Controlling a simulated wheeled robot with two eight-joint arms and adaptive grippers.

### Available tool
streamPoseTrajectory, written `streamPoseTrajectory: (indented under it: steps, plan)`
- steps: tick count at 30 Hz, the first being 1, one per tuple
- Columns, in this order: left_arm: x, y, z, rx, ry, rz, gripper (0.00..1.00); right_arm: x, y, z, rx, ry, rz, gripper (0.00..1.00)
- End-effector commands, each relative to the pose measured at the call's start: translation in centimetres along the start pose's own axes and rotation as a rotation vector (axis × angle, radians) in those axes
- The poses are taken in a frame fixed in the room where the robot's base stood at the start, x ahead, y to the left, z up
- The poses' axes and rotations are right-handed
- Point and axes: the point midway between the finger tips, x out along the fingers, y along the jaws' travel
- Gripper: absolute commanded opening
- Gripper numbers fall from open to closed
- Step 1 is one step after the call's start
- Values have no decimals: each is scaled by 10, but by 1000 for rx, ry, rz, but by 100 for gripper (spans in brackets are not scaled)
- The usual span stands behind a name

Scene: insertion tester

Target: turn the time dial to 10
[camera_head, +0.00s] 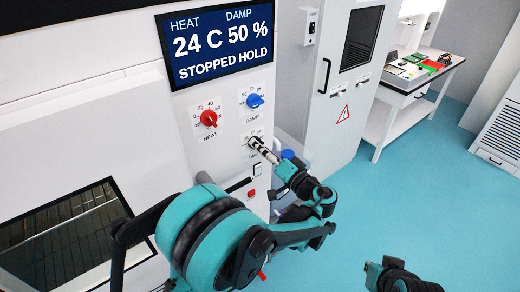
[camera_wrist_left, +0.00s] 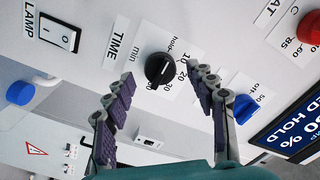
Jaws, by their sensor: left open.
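The time dial (camera_wrist_left: 159,69) is a black round knob on the white panel, marked TIME, with a scale of hold, 10, 20, 30 and min. In the left wrist view it sits between the fingertips of my left gripper (camera_wrist_left: 160,82), which is open, with a finger on each side and gaps to the knob. I cannot clearly tell which mark the knob points to. In the head view my left gripper (camera_head: 263,149) is at the panel below the damp dial, and its fingers largely hide the time dial. My right gripper's fingers do not show.
Above are the red heat dial (camera_head: 209,118), the blue damp dial (camera_head: 254,100) and a display (camera_head: 220,42) reading 24 C, 50 %, STOPPED HOLD. A lamp switch (camera_wrist_left: 58,33) sits beside the time dial.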

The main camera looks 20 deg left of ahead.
Motion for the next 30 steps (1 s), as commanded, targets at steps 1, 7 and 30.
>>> streamPoseTrajectory:
  steps: [1,7,30]
  plan:
    - [5,0,1,0,-1,-1,56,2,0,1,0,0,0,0]
    - [13,0,0,0,0,1,56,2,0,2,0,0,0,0]
    - [12,0,0,55,0,2,6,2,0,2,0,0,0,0]
